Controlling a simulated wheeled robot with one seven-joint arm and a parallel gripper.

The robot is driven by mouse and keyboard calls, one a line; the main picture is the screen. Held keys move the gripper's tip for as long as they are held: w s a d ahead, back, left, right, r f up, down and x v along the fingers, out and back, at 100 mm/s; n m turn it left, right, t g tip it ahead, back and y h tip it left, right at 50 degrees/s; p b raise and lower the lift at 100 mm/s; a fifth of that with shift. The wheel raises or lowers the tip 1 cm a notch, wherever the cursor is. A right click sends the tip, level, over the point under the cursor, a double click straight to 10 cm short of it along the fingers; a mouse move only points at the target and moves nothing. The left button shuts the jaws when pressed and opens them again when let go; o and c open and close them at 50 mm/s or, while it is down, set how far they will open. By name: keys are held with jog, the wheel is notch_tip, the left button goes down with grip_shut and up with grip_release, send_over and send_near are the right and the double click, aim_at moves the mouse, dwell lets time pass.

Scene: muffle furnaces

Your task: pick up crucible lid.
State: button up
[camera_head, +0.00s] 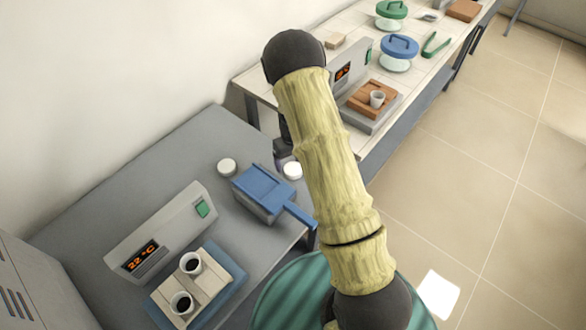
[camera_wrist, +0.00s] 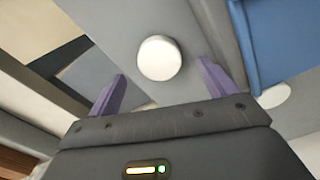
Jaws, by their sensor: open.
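Two small white round lids lie on the grey table in the head view, one left of a blue box (camera_head: 227,166) and one at its right (camera_head: 292,170). In the wrist view one white lid (camera_wrist: 159,58) lies ahead of my gripper (camera_wrist: 162,76), between the lines of its two purple fingers. It seems to be the right-hand one. The fingers are apart and hold nothing. The other lid (camera_wrist: 274,97) shows partly by the blue box at the right. In the head view my arm hides most of my gripper.
The blue box (camera_head: 262,190) with a handle stands close to both lids. A grey unit (camera_head: 160,232) reading 22 °C and a blue-edged tray (camera_head: 222,307) with two dark-filled white crucibles (camera_head: 191,262) stand nearer. A white-topped bench (camera_head: 262,84) holds another unit, a crucible and lidded dishes.

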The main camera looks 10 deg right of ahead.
aim_at(293, 168)
jog(key=shift+d+f+p, duration=0.1)
jog(key=shift+f+p, duration=0.2)
jog(key=shift+f, duration=1.6)
jog(key=c, duration=1)
